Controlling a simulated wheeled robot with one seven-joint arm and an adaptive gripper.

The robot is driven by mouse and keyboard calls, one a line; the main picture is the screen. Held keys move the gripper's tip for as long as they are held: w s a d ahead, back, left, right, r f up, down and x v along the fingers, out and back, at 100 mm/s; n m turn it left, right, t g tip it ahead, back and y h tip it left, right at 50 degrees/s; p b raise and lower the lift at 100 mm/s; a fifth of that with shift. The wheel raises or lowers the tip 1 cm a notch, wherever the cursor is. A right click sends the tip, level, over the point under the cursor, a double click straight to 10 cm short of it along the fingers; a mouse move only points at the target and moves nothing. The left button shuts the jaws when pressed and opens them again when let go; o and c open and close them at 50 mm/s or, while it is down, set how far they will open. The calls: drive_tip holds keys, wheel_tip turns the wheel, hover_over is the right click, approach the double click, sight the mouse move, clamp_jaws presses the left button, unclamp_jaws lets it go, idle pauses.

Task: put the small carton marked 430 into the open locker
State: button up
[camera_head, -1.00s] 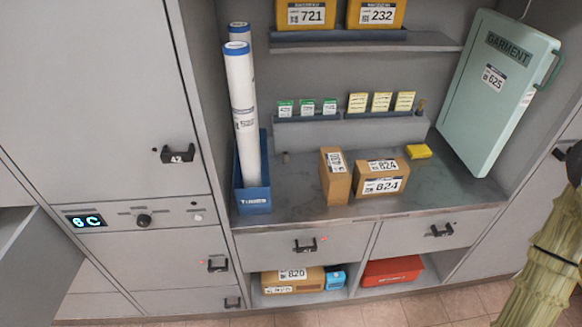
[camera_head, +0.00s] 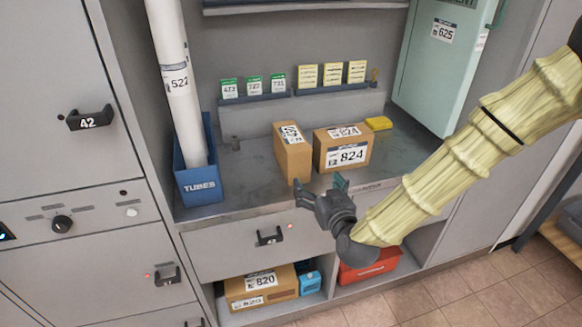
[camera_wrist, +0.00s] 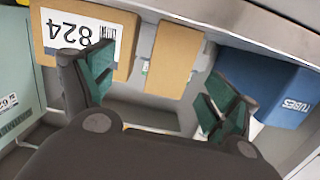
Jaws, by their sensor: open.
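The small carton (camera_head: 292,158) is a narrow brown box standing upright on the grey counter, left of the wider 824 carton. Its top label is slanted and hard to read. In the wrist view the small carton (camera_wrist: 173,60) shows beyond and between my fingers, with the 824 carton (camera_wrist: 75,35) behind the left finger. My gripper (camera_head: 322,187) is open and empty, in front of the counter's front edge, just below and in front of the two cartons. It also shows in the wrist view (camera_wrist: 155,85). No open locker is in the head view now.
A yellow block (camera_head: 378,123) lies behind the 824 carton. Small cards (camera_head: 307,76) stand behind.

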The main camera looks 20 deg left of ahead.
drive_tip(key=t, duration=0.1)
approach(295, 146)
drive_tip(key=shift+w+d+f+y+b, duration=0.15)
drive_tip(key=shift+w+f+y+b, duration=0.05)
drive_tip(key=shift+w+f, duration=0.35)
drive_tip(key=shift+w+d+f+y+b, duration=0.2)
drive_tip(key=shift+w+f, duration=0.3)
drive_tip(key=shift+f, duration=0.05)
drive_tip(key=x, duration=0.4)
drive_tip(key=shift+w+a+r, duration=0.1)
drive_tip(key=shift+a, duration=0.05)
drive_tip(key=shift+a+p+x, duration=0.25)
drive_tip(key=shift+p+x, duration=0.25)
drive_tip(key=shift+x, duration=2.55)
drive_tip(key=shift+r, duration=0.1)
drive_tip(key=c, duration=1.5)
